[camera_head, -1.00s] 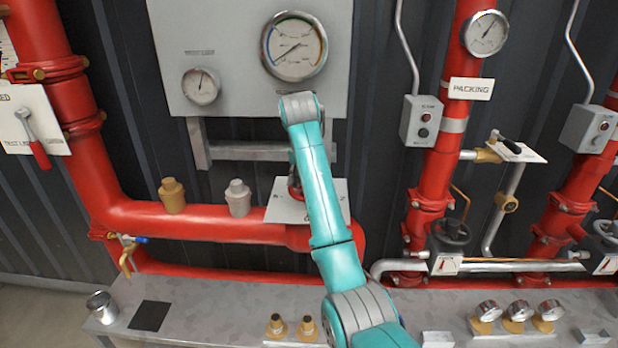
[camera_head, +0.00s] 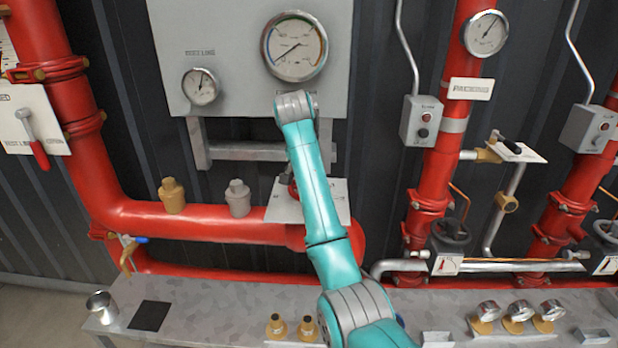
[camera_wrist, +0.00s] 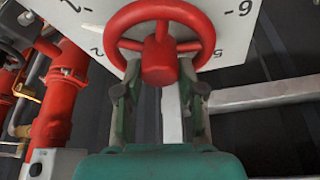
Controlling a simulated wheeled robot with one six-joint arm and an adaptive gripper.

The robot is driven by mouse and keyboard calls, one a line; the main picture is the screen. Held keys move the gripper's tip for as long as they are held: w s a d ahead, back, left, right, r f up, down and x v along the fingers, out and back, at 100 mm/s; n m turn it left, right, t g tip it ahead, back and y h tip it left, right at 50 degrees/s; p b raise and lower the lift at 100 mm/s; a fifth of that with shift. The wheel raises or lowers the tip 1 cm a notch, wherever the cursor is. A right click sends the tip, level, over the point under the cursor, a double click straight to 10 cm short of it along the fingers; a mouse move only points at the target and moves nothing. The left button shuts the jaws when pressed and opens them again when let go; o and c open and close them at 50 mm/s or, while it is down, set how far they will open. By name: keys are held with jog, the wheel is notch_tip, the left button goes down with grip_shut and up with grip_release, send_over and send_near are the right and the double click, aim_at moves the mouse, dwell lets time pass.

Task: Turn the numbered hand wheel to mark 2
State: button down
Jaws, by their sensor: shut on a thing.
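The red hand wheel (camera_wrist: 205,35) fills the top of the wrist view, its round hub facing me. Behind it is a white numbered plate (camera_wrist: 232,35), with a 2 at lower left, 5 at lower right, 6 at upper right and what looks like 1 at far left. My gripper (camera_wrist: 161,75) is shut on the wheel, its two dark green fingers on either side below the hub. The exact finger contact is hard to see. In the head view the plate (camera_head: 335,200) shows, but my arm hides most of the wheel and the gripper. I cannot make out a pointer.
A gauge panel (camera_head: 240,80) stands above the plate, with a grey bracket (camera_head: 250,152) below it. A red pipe (camera_head: 205,222) runs left of the wheel. A bench (camera_head: 215,300) with small fittings lies in front. Another valve wheel (camera_head: 450,235) stands to the right.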

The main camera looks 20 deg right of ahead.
jog(key=n+y, duration=0.1)
jog(key=n, duration=0.1)
jog(key=n+t, duration=0.1)
jog(key=n, duration=0.2)
jog(key=shift+d+y, duration=0.1)
jog(key=shift+y, duration=0.3)
jog(key=shift+n+y, duration=0.3)
jog(key=shift+n, duration=0.6)
jog(key=shift+n+y, duration=0.3)
jog(key=shift+n, duration=0.6)
jog(key=c, duration=0.5)
grip_release()
jog(key=shift+c, duration=0.2)
